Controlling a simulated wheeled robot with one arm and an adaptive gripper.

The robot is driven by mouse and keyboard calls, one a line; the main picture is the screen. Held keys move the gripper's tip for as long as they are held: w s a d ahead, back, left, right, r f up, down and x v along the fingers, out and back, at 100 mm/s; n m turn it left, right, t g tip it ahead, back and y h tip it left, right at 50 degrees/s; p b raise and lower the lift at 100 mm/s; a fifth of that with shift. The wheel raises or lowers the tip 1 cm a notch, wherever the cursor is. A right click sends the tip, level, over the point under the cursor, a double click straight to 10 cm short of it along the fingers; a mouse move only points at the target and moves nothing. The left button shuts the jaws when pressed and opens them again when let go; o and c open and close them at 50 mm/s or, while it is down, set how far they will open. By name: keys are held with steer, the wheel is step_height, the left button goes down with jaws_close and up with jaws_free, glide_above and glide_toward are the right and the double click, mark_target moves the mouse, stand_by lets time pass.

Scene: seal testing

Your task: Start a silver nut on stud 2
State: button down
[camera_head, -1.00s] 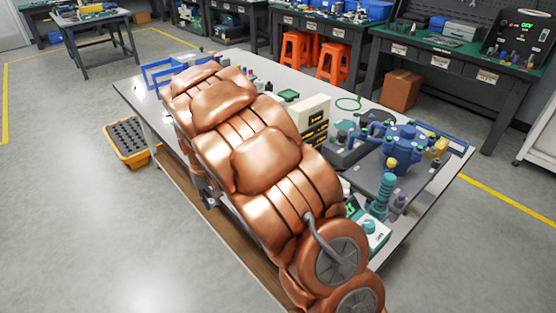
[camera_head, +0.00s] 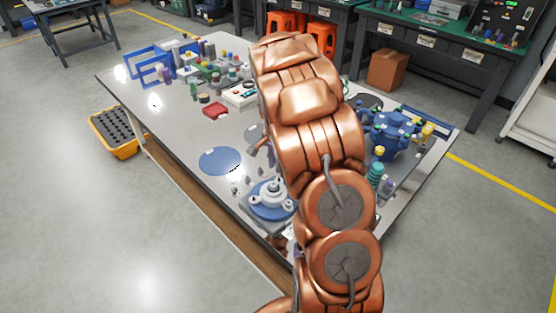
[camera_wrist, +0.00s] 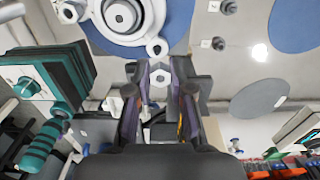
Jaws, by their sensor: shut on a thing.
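In the wrist view my gripper (camera_wrist: 160,78) is shut on a small silver hex nut (camera_wrist: 160,76), which shows between the fingertips. Just beyond the fingertips is the flange assembly (camera_wrist: 112,38), a pale housing on a round blue base. One stud (camera_wrist: 157,47) on its rim stands close in front of the nut, apart from it in the picture. Another stud (camera_wrist: 70,11) is at the rim's left. I cannot read which is stud 2. In the head view the flange assembly (camera_head: 271,196) sits at the table's near edge; my arm hides the gripper there.
Two small grey parts (camera_wrist: 218,43) lie on the grey table beside the flange. A blue disc (camera_head: 220,161) lies flat on the table. A teal ribbed part (camera_wrist: 40,145) and a teal-and-white box (camera_wrist: 40,78) stand at the left in the wrist view. A blue pump-like unit (camera_head: 388,135) is right of my arm.

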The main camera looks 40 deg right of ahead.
mark_target(278, 179)
steer(key=shift+s+d+f, duration=0.1)
steer(key=shift+s+d, duration=0.1)
steer(key=shift+d, duration=0.15)
steer(key=shift+f, duration=2.05)
steer(key=shift+a+b, duration=0.15)
steer(key=shift+b, duration=0.15)
steer(key=shift+f, duration=0.4)
steer(key=m, duration=0.3)
steer(key=shift+m, duration=0.4)
steer(key=shift+w+a+m, duration=0.1)
steer(key=shift+m, duration=0.2)
